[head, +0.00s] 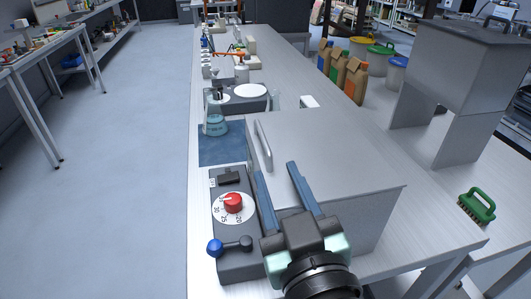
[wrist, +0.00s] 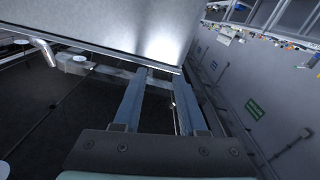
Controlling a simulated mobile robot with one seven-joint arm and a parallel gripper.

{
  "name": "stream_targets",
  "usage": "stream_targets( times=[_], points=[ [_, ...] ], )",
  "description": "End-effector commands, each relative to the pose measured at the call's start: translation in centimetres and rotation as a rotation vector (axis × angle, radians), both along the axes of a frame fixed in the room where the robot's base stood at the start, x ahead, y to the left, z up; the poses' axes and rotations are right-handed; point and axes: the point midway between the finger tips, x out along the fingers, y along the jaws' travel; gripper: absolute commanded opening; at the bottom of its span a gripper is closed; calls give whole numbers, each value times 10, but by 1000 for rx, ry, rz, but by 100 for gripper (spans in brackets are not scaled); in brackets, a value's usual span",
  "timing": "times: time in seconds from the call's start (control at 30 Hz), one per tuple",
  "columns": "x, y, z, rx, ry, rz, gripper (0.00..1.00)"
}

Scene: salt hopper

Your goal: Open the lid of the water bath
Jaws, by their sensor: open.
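The water bath is a grey metal box (head: 345,225) on the bench in the head view. Its flat lid (head: 335,150) lies level on top and looks closed. A pale bar handle (head: 263,146) stands along the lid's left side. My gripper (head: 277,169) is open, with its two blue fingers pointing toward the handle from the near side. Nothing shows between the fingers. The handle looks apart from the fingertips, but the height gap is hard to judge. In the wrist view, a large grey panel (wrist: 110,25) lies just beyond the open fingertips (wrist: 160,73).
A control panel (head: 234,265) with a red dial (head: 233,202) and a blue-knobbed lever (head: 215,247) sits left of the bath. A flask (head: 215,124) stands on a blue mat (head: 222,152) behind. A grey hopper (head: 465,65) and green brush (head: 478,206) are right.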

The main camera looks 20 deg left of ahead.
Motion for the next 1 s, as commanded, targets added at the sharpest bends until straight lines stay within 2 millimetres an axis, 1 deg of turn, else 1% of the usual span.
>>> stream_targets(
  times=[0.03,0.2,0.4,0.6,0.83,0.97,1.0],
  points=[
    [10,9,5,1,-1,4,41],
    [39,27,5,2,-2,3,41],
    [62,42,4,1,-1,1,41],
    [70,47,3,1,-2,-1,41],
    [70,47,3,1,-2,-1,41],
    [70,47,3,1,-2,-1,18],
    [70,47,3,1,-2,-1,10]
  ],
)
